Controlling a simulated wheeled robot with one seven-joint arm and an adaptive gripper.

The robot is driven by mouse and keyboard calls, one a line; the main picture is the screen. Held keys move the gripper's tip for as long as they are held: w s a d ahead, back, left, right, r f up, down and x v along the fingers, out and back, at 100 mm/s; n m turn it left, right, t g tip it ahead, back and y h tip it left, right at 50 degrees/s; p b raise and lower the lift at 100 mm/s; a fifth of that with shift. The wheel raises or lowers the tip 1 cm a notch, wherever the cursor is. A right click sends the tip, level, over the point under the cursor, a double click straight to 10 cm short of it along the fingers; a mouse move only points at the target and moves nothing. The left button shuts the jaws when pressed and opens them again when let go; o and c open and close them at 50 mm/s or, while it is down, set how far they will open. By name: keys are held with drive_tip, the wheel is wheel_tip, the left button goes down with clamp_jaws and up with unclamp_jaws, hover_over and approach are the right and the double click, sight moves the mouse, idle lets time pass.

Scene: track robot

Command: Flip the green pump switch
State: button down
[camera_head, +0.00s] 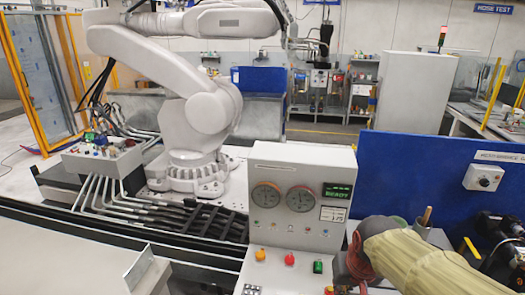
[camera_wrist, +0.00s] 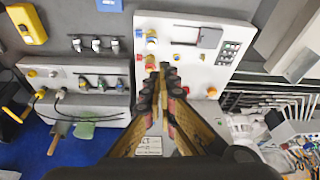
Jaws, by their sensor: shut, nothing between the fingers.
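In the head view a white console (camera_head: 300,165) has a green button-like control (camera_head: 318,266) at the right of a row with a red one (camera_head: 290,259) and a yellow one (camera_head: 260,255). I cannot tell if this green control is the pump switch. My arm reaches in from the right beside the console; its gripper end is partly cut off. In the wrist view my gripper (camera_wrist: 162,70) is shut and empty. Its dark fingertips overlap the lower edge of a white panel (camera_wrist: 200,75) with small coloured controls. Contact is not clear, and I see no clear green switch there.
A blue partition (camera_head: 430,190) with a grey switch box (camera_head: 484,177) stands right of the console. A large white robot arm (camera_head: 205,110) stands behind on the left. In the wrist view a second panel (camera_wrist: 75,90) with several small switches lies left of my fingers.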

drive_tip(key=s+f+t+b, duration=0.1)
drive_tip(key=s+b, duration=0.4)
drive_tip(key=s, duration=0.8)
drive_tip(key=shift+n+t, duration=0.4)
drive_tip(key=shift+t, duration=0.1)
drive_tip(key=shift+s, duration=0.1)
